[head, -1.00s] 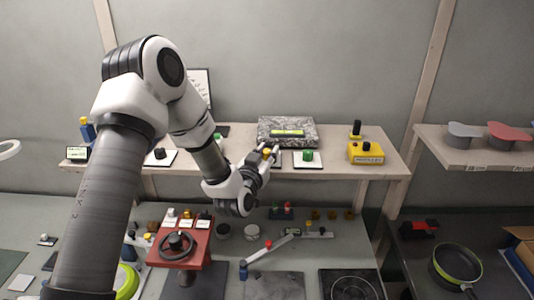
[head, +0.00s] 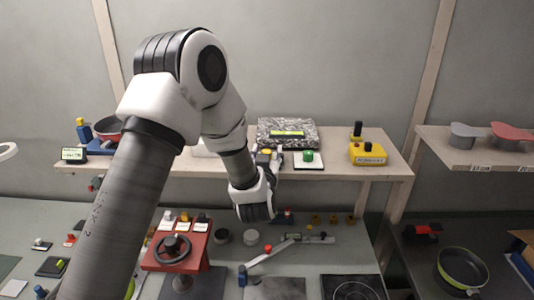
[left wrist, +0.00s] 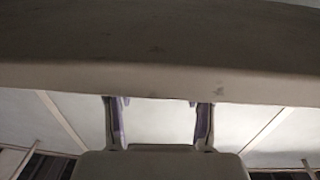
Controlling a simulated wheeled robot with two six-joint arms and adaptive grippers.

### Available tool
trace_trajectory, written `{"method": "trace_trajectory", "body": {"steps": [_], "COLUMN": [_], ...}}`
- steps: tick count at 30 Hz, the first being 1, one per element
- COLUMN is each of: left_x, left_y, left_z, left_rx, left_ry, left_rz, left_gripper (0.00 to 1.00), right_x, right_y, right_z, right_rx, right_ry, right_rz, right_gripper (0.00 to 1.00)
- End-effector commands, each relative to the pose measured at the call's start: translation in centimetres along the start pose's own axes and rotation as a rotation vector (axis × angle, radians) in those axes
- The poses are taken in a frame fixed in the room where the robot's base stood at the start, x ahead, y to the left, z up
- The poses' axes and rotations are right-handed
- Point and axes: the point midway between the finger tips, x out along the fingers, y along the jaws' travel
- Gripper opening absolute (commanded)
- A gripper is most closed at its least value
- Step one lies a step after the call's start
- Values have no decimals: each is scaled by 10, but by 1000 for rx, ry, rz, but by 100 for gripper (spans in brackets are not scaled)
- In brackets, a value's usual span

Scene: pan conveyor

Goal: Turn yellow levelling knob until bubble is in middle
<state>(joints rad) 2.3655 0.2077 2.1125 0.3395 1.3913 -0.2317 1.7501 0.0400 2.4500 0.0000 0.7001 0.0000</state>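A speckled grey granite block (head: 305,127) stands at the back of the shelf. A bright green level vial (head: 287,134) lies on it; the bubble is too small to make out. A small yellow knob (head: 266,152) shows at the block's front left. My left gripper (head: 269,158) is right at this knob, its fingers close around or beside it; I cannot tell if they touch. In the left wrist view my gripper (left wrist: 160,118) has its fingers apart, with only pale wall seen between them. My right gripper is not in view.
A green knob on a white plate (head: 308,157) sits just right of my gripper. A yellow box (head: 367,154) stands further right on the shelf (head: 335,168). A red handwheel stand (head: 176,252) and small parts fill the bench below.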

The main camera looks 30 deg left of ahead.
Motion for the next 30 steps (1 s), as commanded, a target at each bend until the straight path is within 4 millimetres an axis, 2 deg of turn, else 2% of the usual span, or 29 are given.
{"method": "trace_trajectory", "body": {"steps": [4, 7, 15, 18, 22, 30], "left_x": [-6, -21, -89, -107, -118, -119], "left_y": [0, 1, 1, 2, 1, 0], "left_z": [0, 1, 1, 1, 1, 0], "left_rx": [1, 2, 7, 5, 2, 0], "left_ry": [-2, -3, -2, -2, -1, -1], "left_rz": [1, 2, 4, 4, 1, 0], "left_gripper": [54, 54, 54, 54, 54, 54], "right_x": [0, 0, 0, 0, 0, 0], "right_y": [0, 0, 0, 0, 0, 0], "right_z": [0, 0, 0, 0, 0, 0], "right_rx": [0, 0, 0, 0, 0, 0], "right_ry": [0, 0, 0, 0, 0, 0], "right_rz": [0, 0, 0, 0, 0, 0], "right_gripper": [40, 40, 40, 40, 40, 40]}}
